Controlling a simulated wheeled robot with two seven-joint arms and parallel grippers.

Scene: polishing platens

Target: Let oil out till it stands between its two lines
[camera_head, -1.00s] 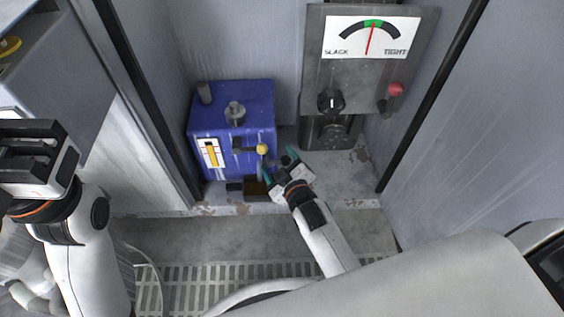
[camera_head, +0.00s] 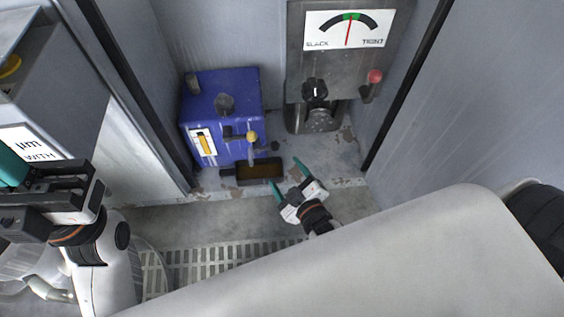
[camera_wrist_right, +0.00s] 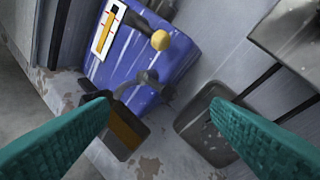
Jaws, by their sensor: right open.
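A blue oil box (camera_head: 222,115) stands against the back wall. Its front has a white sight gauge (camera_head: 202,142) with an amber column, also in the right wrist view (camera_wrist_right: 108,31); red marks show there, but I cannot tell the level against them. A lever with a yellow knob (camera_head: 252,136) sticks out beside the gauge. A dark tray with brown liquid (camera_head: 260,171) lies below the box. My right gripper (camera_head: 287,178) is open and empty, right of the tray and apart from the lever. My left gripper (camera_head: 60,190) is at the far left; its jaw state is unclear.
A grey unit with a SLACK/TIGHT dial (camera_head: 348,30), a black knob (camera_head: 315,90) and a red-knobbed lever (camera_head: 375,77) stands to the right. Walls close in both sides. A floor grating (camera_head: 205,268) lies in front of the ledge.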

